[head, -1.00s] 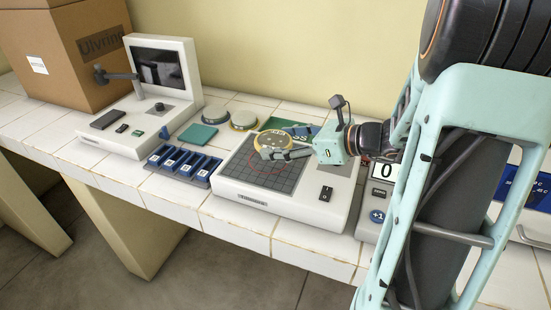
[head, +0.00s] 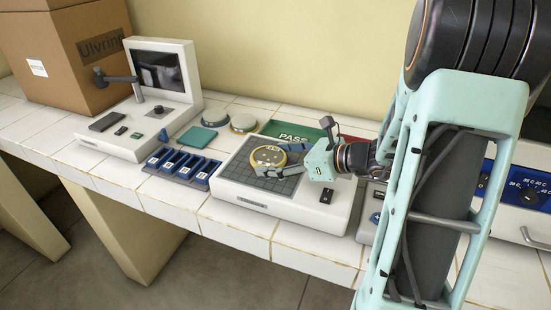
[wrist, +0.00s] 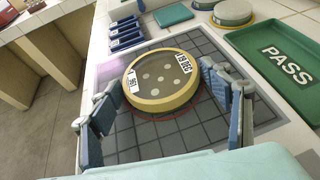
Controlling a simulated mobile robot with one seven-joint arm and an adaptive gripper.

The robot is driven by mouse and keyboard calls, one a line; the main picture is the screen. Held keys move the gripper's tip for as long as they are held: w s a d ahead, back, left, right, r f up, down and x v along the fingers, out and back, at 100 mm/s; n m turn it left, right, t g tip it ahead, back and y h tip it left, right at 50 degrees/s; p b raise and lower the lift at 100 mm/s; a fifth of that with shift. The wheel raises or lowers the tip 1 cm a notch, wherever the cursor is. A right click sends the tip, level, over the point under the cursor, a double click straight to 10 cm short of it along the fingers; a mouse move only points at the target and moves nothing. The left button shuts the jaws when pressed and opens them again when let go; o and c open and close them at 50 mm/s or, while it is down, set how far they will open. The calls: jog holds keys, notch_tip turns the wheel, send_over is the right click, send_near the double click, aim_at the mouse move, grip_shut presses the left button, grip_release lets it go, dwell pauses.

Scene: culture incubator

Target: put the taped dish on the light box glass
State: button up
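The taped dish (head: 268,158) is round, with a yellow rim, white labels and pale spots inside. In the wrist view the dish (wrist: 160,80) lies between the fingers of my gripper (wrist: 162,84), whose tips meet its rim on both sides. My gripper (head: 276,162) reaches in from the right and is shut on the dish. The dish is nearly level over the dark gridded light box glass (head: 285,186), low on it; I cannot tell whether it touches. A red ring marked on the glass (wrist: 190,136) is partly hidden under the dish.
A green PASS tray (head: 290,132) lies behind the light box, with a red tray (head: 352,142) beside it. Two lidded round dishes (head: 243,122) (head: 214,115), a teal pad (head: 197,136) and a blue slotted rack (head: 182,166) stand to the left. A monitor device (head: 160,75) is further left.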

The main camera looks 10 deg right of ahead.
jog(key=shift+o, duration=1)
jog(key=shift+r, duration=0.15)
jog(key=shift+s+d+r, duration=0.2)
jog(key=shift+d, duration=0.05)
jog(key=p+v, duration=0.1)
jog(key=v, duration=1)
jog(key=shift+s+r+p, duration=0.1)
jog(key=shift+s+p, duration=0.05)
jog(key=shift+p, duration=0.15)
